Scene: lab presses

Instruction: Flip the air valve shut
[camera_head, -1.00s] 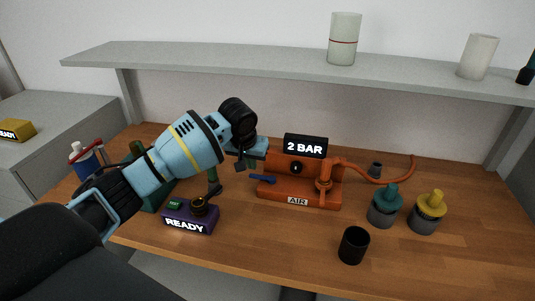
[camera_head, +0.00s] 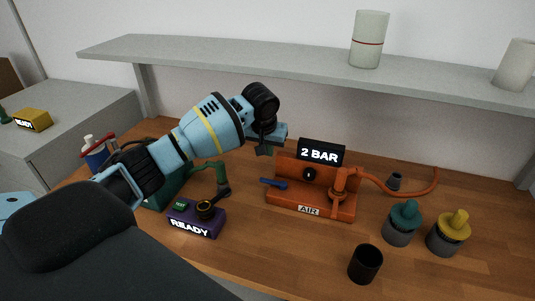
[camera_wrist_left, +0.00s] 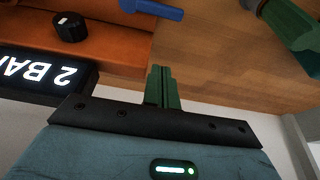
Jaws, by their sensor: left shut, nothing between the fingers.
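The orange air unit (camera_head: 285,198) stands on the table with an "AIR" label, a black knob (camera_head: 310,174) and a black "2 BAR" display (camera_head: 321,152). Its blue lever (camera_head: 273,183) sticks out sideways to the left at the unit's left end; it also shows at the top of the left wrist view (camera_wrist_left: 155,9). My left gripper (camera_head: 264,150) is above and behind the lever, apart from it. In the left wrist view its green fingers (camera_wrist_left: 162,88) are shut with nothing between them. My right gripper is in neither view.
A purple "READY" box (camera_head: 195,219) and a green hand-press-like device (camera_head: 208,171) stand left of the unit. A grey shelf (camera_head: 250,63) runs behind, above.

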